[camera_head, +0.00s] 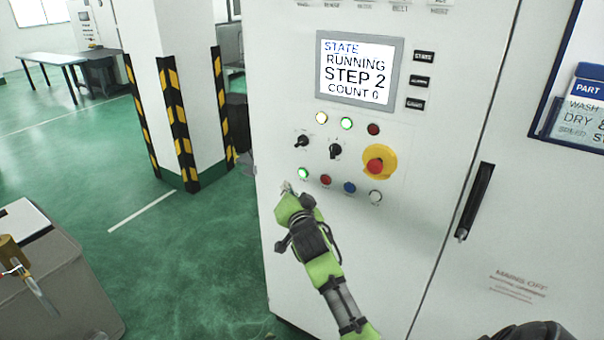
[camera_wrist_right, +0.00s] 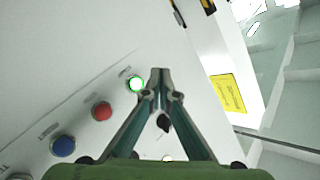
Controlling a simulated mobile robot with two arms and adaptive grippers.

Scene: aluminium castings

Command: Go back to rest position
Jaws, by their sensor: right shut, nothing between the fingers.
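My right gripper (camera_head: 287,187) is in front of the white control cabinet (camera_head: 275,90), just below and left of the lit green button (camera_head: 303,173). Its arm reaches up from the bottom of the head view. In the right wrist view the fingers of my right gripper (camera_wrist_right: 160,72) meet at the tips with nothing between them. The lit green button (camera_wrist_right: 137,84) is just left of the fingertips there. I cannot tell whether the fingertips touch the panel. My left gripper is not in view.
The cabinet's screen (camera_head: 358,70) reads "RUNNING STEP 2". A red emergency stop (camera_head: 375,165) and a black door handle (camera_head: 475,200) stick out. A striped pillar (camera_head: 180,80) stands behind on the left.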

